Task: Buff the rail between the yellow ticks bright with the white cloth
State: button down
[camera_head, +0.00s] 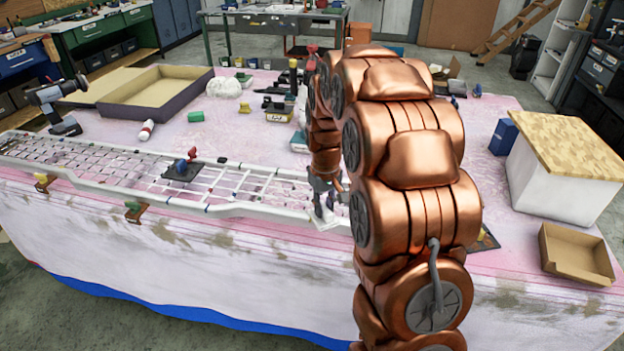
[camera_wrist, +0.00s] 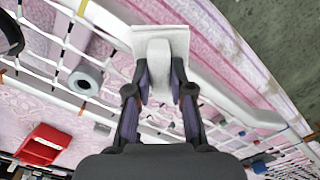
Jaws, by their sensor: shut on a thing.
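My gripper (camera_head: 325,198) is low over the near right part of the white grille (camera_head: 232,208), partly hidden by my arm. In the wrist view my gripper (camera_wrist: 160,85) is shut on the white cloth (camera_wrist: 162,36), whose flat pad spreads beyond the fingertips. The cloth lies over the front rail (camera_wrist: 238,108) or just above it; I cannot tell if it touches. One yellow-orange tick (camera_wrist: 82,8) shows on the rail at the upper left, and an orange mark (camera_wrist: 309,138) shows at the right. The rail's surface under the cloth is hidden.
Clamps (camera_head: 134,212) hold the front edge. A grey ring (camera_wrist: 86,79) and a red container (camera_wrist: 44,146) lie nearby. A lidded white box (camera_head: 545,185) stands at right.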

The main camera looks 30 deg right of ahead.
jog(key=shift+w+a, duration=0.8)
jog(key=shift+a, duration=0.1)
notch_tip(320, 180, up, 3)
jog(key=shift+d+f, duration=0.1)
jog(key=shift+f, duration=0.1)
jog(key=shift+r+p, duration=0.3)
jog(key=shift+r, duration=2.5)
